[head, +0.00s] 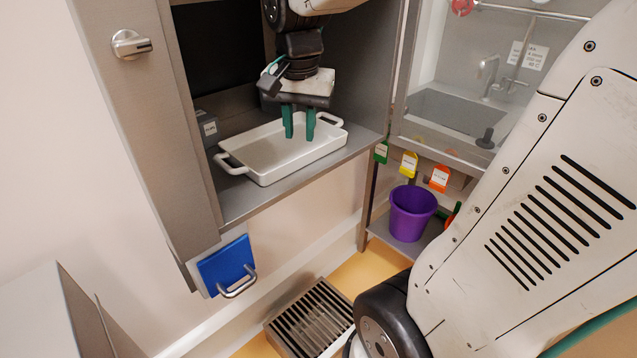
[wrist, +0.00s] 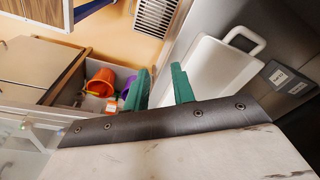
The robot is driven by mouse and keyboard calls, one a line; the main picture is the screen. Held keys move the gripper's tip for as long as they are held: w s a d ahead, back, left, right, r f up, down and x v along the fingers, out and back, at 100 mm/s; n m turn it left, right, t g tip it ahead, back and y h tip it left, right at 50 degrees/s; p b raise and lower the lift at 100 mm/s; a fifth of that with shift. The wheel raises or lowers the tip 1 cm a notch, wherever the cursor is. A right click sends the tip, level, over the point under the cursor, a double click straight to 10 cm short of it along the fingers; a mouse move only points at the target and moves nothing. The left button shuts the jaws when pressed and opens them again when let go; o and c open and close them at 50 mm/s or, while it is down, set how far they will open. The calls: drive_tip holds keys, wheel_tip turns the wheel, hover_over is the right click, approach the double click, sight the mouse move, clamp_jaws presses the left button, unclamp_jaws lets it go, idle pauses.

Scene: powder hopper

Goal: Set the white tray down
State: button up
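The white tray (head: 262,178) is a shallow rectangular dish with a handle at each end. It sits level on the grey shelf (head: 240,203) inside the metal cabinet, its front side near the shelf edge. My gripper (head: 299,138) points down over the tray's right part, with its two green fingers apart. In the wrist view the fingers (wrist: 160,84) show a gap, and the tray (wrist: 222,62) extends behind and to the right of the right finger. I see no tray wall clamped between them. The tray's right end is partly hidden there.
Small grey labelled boxes (head: 207,128) stand behind the tray's left end. Cabinet walls close in on both sides. A purple bucket (head: 412,213) stands on a low rack at right, below the sink (head: 460,112). A blue holder (head: 226,266) hangs below the shelf, and a floor grate (head: 310,320) lies beneath.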

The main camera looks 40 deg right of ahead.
drive_tip(key=s+a+f+n, duration=0.1)
drive_tip(key=s+a+n, duration=0.3)
drive_tip(key=s, duration=0.3)
drive_tip(key=s+a+f+n, duration=0.1)
drive_tip(key=s+a+n, duration=0.4)
drive_tip(key=s, duration=0.3)
drive_tip(key=shift+s+f+n+y, duration=0.2)
drive_tip(key=shift+f+n+y, duration=0.2)
drive_tip(key=shift+n, duration=0.5)
